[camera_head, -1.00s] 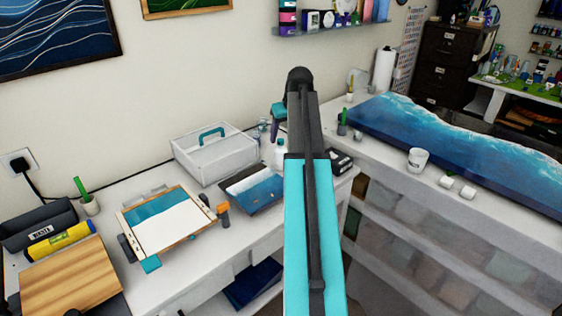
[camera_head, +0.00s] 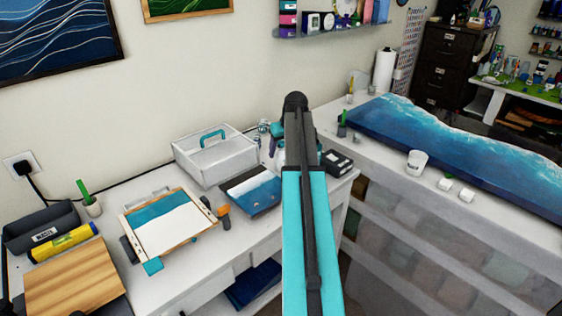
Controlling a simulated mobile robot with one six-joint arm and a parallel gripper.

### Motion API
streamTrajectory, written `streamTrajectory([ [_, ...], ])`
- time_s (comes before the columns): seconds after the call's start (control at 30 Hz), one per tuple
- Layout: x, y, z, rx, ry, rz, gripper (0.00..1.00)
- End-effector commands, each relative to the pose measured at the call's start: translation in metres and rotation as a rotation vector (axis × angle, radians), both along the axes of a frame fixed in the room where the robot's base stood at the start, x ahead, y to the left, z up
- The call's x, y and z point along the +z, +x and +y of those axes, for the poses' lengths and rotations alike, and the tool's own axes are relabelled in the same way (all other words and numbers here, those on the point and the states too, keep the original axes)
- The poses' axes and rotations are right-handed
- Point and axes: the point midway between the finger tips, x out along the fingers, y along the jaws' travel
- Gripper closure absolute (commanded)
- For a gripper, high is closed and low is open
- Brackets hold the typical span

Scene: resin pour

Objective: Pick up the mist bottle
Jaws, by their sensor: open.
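A white bottle (camera_head: 280,158), which seems to be the mist bottle, stands on the white desk near the wall, right of the white box. Only a narrow part of it shows; my arm and gripper hide the rest. My gripper (camera_head: 275,143) is at the far end of my arm, mostly hidden behind it. One dark jaw part and a teal part show left of the arm. It is open and overlaps the bottle's upper part in this view. I cannot tell whether it touches the bottle.
A white box with a teal handle (camera_head: 203,168) is close on the left. A blue-and-white panel (camera_head: 250,194) lies in front, with an orange-topped bottle (camera_head: 223,216) beside it. A black box (camera_head: 337,161) is right of my arm. A framed canvas (camera_head: 170,224) lies further left.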

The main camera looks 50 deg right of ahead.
Motion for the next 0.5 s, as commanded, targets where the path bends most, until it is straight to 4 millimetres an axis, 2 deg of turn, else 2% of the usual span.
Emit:
streamTrajectory([
  [0.17, -0.0069, 0.0029, -0.0014, 0.0, -0.001, -0.001, 0.38],
  [0.5, -0.0077, 0.0026, -0.0019, -0.001, -0.001, -0.001, 0.38],
])
